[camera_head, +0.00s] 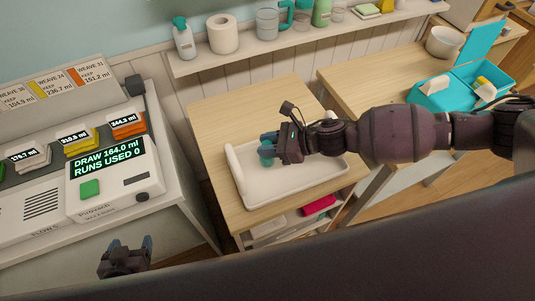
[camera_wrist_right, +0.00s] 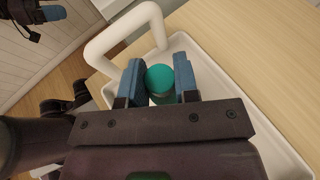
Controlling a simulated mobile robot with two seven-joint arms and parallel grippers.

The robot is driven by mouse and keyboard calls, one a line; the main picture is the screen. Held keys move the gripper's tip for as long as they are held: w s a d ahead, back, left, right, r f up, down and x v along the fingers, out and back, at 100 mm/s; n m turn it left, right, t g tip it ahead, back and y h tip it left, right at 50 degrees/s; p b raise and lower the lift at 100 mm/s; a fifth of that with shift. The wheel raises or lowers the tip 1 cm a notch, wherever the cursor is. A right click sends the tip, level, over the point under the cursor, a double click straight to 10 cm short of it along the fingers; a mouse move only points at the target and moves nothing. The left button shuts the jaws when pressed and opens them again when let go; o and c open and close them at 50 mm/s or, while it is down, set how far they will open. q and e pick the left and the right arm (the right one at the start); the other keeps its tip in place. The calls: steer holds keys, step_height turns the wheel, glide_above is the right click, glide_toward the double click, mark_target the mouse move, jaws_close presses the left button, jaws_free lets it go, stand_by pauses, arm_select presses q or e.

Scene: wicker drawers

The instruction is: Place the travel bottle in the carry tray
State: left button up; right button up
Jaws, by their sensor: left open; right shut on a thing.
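The travel bottle (camera_wrist_right: 160,80) shows its round teal cap from above in the right wrist view. My right gripper (camera_wrist_right: 160,84) is shut on it, with one blue finger on each side. In the head view a little of the teal bottle (camera_head: 266,157) shows at the fingers. The white carry tray (camera_head: 291,192) stands on the wooden table, and the bottle is over its left part. The bottle's lower end is hidden, so I cannot tell whether it touches the tray floor. My left gripper (camera_head: 128,246) is open and empty at the lower left, away from the tray.
The tray's raised white handle (camera_wrist_right: 107,39) stands close to my right fingers. A grey machine (camera_head: 75,195) with a display is left of the table (camera_head: 220,112). A shelf above holds a pump bottle (camera_head: 183,40) and a paper roll (camera_head: 223,34). A turquoise box (camera_head: 440,100) stands farther right.

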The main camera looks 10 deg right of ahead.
steer(key=shift+f, duration=2.3)
steer(key=shift+f+b, duration=0.2)
steer(key=shift+b, duration=0.1)
steer(key=o, duration=0.9)
steer(key=shift+o, duration=0.2)
steer(key=shift+r, duration=0.15)
steer(key=shift+d+r, duration=0.15)
steer(key=v, duration=1.1)
steer(key=shift+s+d+b, duration=0.2)
steer(key=shift+d+b, duration=0.1)
steer(key=shift+b, duration=0.15)
